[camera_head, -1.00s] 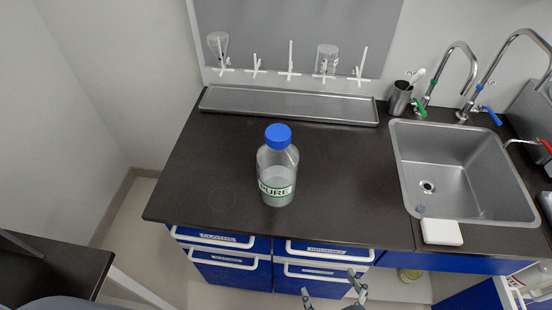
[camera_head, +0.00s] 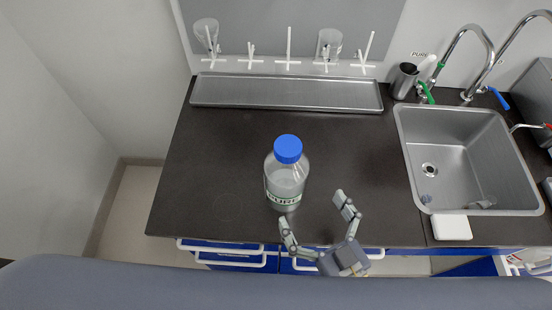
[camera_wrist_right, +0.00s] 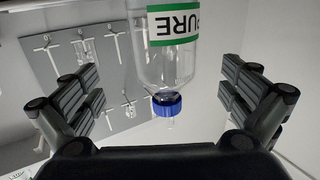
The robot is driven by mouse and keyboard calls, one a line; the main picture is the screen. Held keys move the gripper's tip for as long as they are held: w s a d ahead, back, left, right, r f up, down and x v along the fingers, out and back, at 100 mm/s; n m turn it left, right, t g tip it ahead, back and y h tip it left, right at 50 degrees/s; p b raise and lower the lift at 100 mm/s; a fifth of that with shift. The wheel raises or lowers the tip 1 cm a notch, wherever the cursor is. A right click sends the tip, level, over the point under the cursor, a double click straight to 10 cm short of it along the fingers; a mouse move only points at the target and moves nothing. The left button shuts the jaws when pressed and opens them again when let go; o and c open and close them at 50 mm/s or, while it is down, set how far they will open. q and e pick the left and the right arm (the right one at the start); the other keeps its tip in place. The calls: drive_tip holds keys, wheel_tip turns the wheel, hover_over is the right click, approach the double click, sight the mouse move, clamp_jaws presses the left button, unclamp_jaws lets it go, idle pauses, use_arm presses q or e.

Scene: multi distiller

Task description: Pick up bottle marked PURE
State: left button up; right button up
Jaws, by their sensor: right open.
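The clear bottle (camera_head: 286,180) with a blue cap and a green-and-white PURE label stands upright on the dark counter (camera_head: 210,165) in the head view. My right gripper (camera_head: 314,214) is open and empty at the counter's front edge, in front of and slightly right of the bottle, not touching it. In the right wrist view the bottle (camera_wrist_right: 172,55) appears upside down between the two spread fingers (camera_wrist_right: 158,100), beyond their tips. My left gripper is not in view.
A metal tray (camera_head: 230,90) lies along the back wall under a drying rack with hanging glassware (camera_head: 328,44). A steel sink (camera_head: 465,150) with taps is at the right, and a white block (camera_head: 452,228) sits at its front corner. The counter around the bottle is clear.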

sight(299, 190)
drive_tip(key=shift+p+x, duration=0.35)
drive_tip(key=shift+x, duration=0.85)
drive_tip(key=shift+p+x, duration=0.35)
drive_tip(key=shift+x, duration=0.9)
drive_tip(key=shift+w+a+r, duration=0.2)
drive_tip(key=p+x, duration=0.2)
drive_tip(key=x, duration=0.2)
drive_tip(key=shift+a, duration=0.3)
drive_tip(key=shift+w+a+f, duration=0.1)
drive_tip(key=shift+w+a, duration=0.05)
drive_tip(key=shift+w, duration=0.2)
drive_tip(key=c, duration=1.8)
drive_tip(key=shift+r, duration=0.2)
drive_tip(key=shift+c, duration=0.4)
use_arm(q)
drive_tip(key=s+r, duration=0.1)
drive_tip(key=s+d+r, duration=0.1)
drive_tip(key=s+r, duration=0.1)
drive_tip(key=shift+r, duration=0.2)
use_arm(e)
drive_tip(key=shift+w, duration=0.1)
